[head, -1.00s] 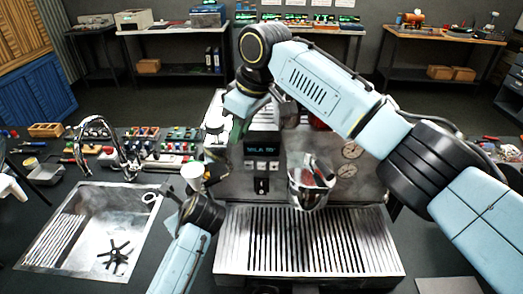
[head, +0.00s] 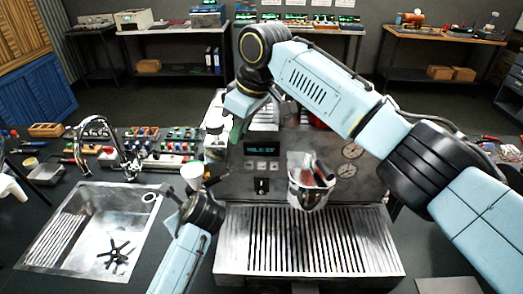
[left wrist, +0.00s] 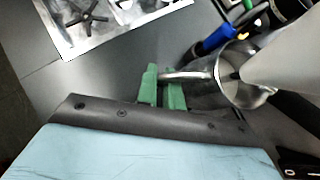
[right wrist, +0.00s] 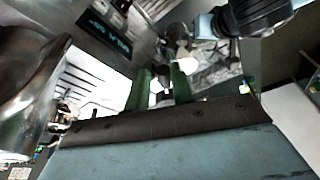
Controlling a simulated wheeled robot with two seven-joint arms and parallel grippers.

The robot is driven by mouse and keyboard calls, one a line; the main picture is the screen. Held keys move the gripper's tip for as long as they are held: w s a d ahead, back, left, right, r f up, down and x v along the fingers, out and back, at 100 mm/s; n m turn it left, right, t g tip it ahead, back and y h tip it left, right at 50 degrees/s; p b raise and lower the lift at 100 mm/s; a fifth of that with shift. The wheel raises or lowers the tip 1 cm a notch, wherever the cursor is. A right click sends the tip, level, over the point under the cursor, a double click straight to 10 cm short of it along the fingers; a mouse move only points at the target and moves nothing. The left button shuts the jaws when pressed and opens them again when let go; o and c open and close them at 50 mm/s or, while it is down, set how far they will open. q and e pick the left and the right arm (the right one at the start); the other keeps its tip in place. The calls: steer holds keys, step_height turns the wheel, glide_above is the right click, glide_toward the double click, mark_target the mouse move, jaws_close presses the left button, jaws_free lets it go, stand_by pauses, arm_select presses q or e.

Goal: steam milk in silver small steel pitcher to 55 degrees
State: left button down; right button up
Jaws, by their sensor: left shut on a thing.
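The small steel pitcher (left wrist: 240,78) shows in the left wrist view with pale milk inside. My left gripper (left wrist: 163,88) is shut on its handle.
A slatted drip tray (head: 310,245) spans the machine's front. A shiny steel vessel (head: 308,192) sits above it. A sink (head: 95,230) lies left of my left arm. Small bottles and tools line the counter behind the sink. My right arm spans above the machine.

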steer(key=s+a+m+t+h, duration=0.2)
steer(key=a+m, duration=0.4)
steer(key=m, duration=0.7)
steer(key=s+h, duration=0.1)
steer(key=s, duration=0.1)
steer(key=shift+s, duration=0.3)
steer(key=shift+a, duration=0.1)
steer(key=o, duration=0.4)
